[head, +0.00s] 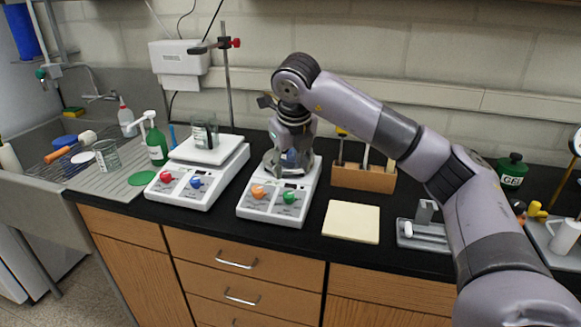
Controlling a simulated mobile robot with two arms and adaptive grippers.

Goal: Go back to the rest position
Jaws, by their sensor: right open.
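My right arm reaches in from the right and bends down at the wrist. My right gripper (287,168) points down over the right hot plate (268,205), which has an orange and a green knob. Its jaws are open, with the fingers apart just above the plate top. Something bluish shows between or behind the fingers; I cannot tell what it is or whether they touch it. My left gripper is not in view.
The left hot plate (183,190) carries a glass beaker (205,134), with a stand (228,80) behind. A wooden rack (362,178), a cream pad (351,222) and a grey tray (424,238) lie right. A green bottle (156,142) stands left by the sink.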

